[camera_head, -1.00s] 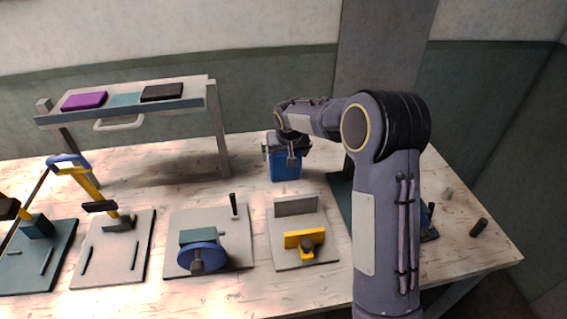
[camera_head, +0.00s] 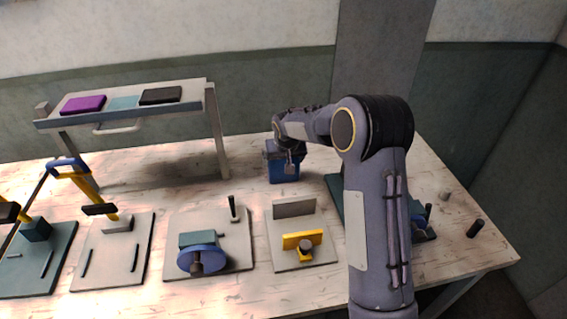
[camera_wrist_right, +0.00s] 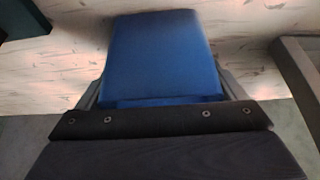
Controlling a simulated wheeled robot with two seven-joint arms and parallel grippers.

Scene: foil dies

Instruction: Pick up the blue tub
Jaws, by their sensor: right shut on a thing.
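The blue tub (camera_head: 284,173) is on the far part of the wooden table in the head view, in the middle. My right gripper (camera_head: 284,157) reaches it from above and is shut on it. In the right wrist view the blue tub (camera_wrist_right: 165,55) fills the upper middle, with dark gripper parts along both its sides near the bottom. Its top is partly hidden by my right gripper in the head view. I cannot tell whether it touches the table. My left gripper does not show clearly in either view.
A raised shelf (camera_head: 130,115) with purple, teal and black blocks stands at the back left. Several plates with fixtures line the front, including one with a yellow clamp (camera_head: 302,240) and one with a blue wheel (camera_head: 203,258). A dark cylinder (camera_head: 475,228) stands at the right edge.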

